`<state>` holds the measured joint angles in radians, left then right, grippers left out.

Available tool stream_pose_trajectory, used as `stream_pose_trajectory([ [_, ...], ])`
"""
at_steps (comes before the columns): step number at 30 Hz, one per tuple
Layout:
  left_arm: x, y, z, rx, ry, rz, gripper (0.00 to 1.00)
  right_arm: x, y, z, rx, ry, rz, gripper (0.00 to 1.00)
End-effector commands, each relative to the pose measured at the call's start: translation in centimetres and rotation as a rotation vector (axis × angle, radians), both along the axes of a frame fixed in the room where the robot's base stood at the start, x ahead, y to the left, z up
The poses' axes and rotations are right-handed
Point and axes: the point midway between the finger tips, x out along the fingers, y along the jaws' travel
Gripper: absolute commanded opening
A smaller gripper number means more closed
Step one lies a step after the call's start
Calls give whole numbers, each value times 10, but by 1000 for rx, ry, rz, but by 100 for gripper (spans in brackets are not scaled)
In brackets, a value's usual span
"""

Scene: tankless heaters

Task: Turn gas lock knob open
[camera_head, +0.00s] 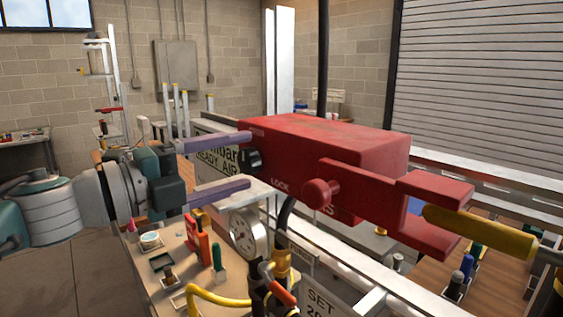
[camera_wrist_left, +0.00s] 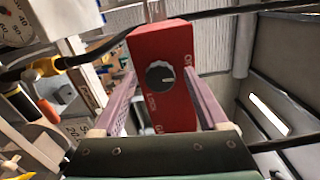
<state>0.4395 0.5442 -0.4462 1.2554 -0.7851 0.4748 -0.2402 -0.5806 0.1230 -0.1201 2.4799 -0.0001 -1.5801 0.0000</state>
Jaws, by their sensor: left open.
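A red gas lock box (camera_head: 345,140) stands in the middle of the head view, with "LOCK" lettering and a round red knob (camera_head: 320,193) on its front. A black knob (camera_head: 252,160) sits on its left end face. In the left wrist view the black knob (camera_wrist_left: 160,76) has a pale pointer mark and lettering around it, partly unreadable. My left gripper (camera_head: 249,160) is open, its purple fingers one above and one below the black knob in the head view. The knob sits between the fingers, with visible gaps. My right gripper is not in view.
A pressure gauge (camera_head: 247,233) and hoses stand just below the left gripper. A yellow cylinder (camera_head: 480,231) sits at the box's right end. A wooden bench (camera_head: 150,272) with small tools lies below left. A dark hose (camera_wrist_left: 200,22) crosses the top of the left wrist view.

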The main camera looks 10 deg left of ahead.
Motion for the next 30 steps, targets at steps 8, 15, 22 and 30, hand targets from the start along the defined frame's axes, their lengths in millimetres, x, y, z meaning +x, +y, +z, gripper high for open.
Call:
stream_pose_trajectory([
  [8,-4,4,-2,1,0,1,76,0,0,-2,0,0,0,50],
  [15,-36,28,-6,5,3,0,76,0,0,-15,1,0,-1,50],
  [22,-67,52,-5,2,3,0,76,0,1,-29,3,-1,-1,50],
  [30,-79,61,0,0,0,-1,76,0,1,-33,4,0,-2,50],
])
